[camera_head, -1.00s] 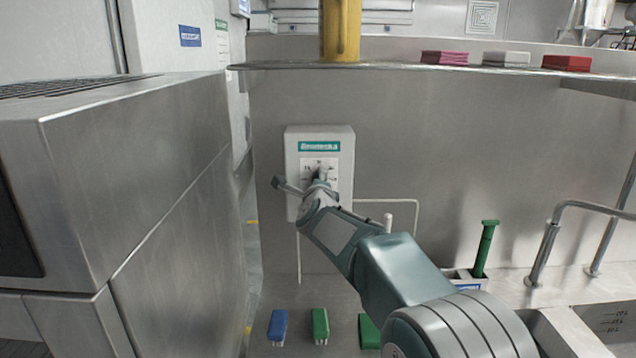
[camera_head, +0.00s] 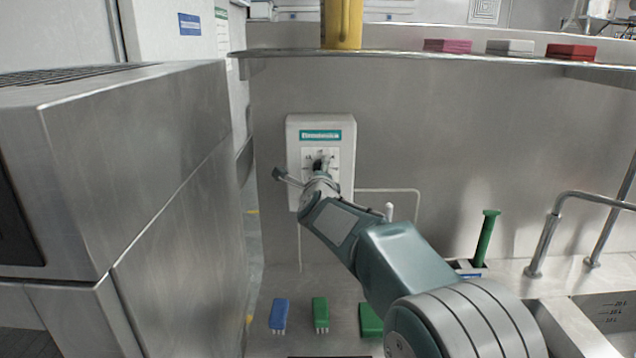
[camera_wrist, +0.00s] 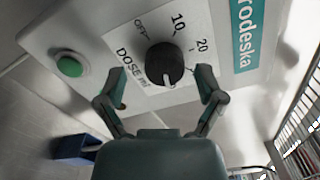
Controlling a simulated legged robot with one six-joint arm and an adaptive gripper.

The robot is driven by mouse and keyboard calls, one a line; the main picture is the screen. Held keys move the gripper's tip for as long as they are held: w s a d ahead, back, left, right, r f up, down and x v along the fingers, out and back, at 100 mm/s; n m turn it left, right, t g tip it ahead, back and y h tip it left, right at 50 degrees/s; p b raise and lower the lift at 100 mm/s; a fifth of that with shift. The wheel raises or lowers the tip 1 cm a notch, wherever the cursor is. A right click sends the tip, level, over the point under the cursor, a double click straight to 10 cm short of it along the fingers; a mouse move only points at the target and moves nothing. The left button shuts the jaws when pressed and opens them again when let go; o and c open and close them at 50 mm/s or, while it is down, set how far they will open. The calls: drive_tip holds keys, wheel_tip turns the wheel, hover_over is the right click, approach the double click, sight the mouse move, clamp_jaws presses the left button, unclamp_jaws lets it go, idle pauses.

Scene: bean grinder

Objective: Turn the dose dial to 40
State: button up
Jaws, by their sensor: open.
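The dose dial (camera_wrist: 165,63) is a round black knob on a white plate marked OFF, 10, 20 and "DOSE ml" in the wrist view. The rest of the scale is hidden or out of view, and I cannot tell clearly where the dial points. It sits on a pale wall box (camera_head: 342,155) with a green label. My gripper (camera_wrist: 160,76) is open, with one finger on each side of the dial and no clear contact. In the head view my gripper (camera_head: 320,167) is in front of the box and hides most of the dial.
A green button (camera_wrist: 70,66) is on the same box, left of the dial in the wrist view. A steel cabinet (camera_head: 120,170) stands on the left. A shelf (camera_head: 400,66) runs above. Blue (camera_head: 279,314) and green (camera_head: 320,314) brushes lie below.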

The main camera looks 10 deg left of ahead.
drive_tip(key=v, duration=1.1)
drive_tip(key=shift+s+f, duration=0.15)
drive_tip(key=shift+s, duration=0.1)
drive_tip(key=s+d+n+g, duration=0.35)
drive_tip(key=d+n, duration=0.25)
drive_tip(key=d, duration=0.2)
drive_tip(key=s+d+f+n+g+h, duration=0.1)
drive_tip(key=s+d+f+n+g, duration=0.1)
drive_tip(key=s+d+f+n, duration=0.2)
drive_tip(key=s+d+f+n+g+h, duration=0.2)
drive_tip(key=s+d+f+n+g, duration=0.1)
drive_tip(key=s+d, duration=0.8)
drive_tip(key=s+d+f+n+g+h, duration=0.1)
drive_tip(key=s+d+f+n+g, duration=0.2)
drive_tip(key=s, duration=1.1)
drive_tip(key=d+f+n, duration=0.2)
drive_tip(key=d+n, duration=0.1)
drive_tip(key=d, duration=0.2)
drive_tip(key=shift+s+h, duration=0.3)
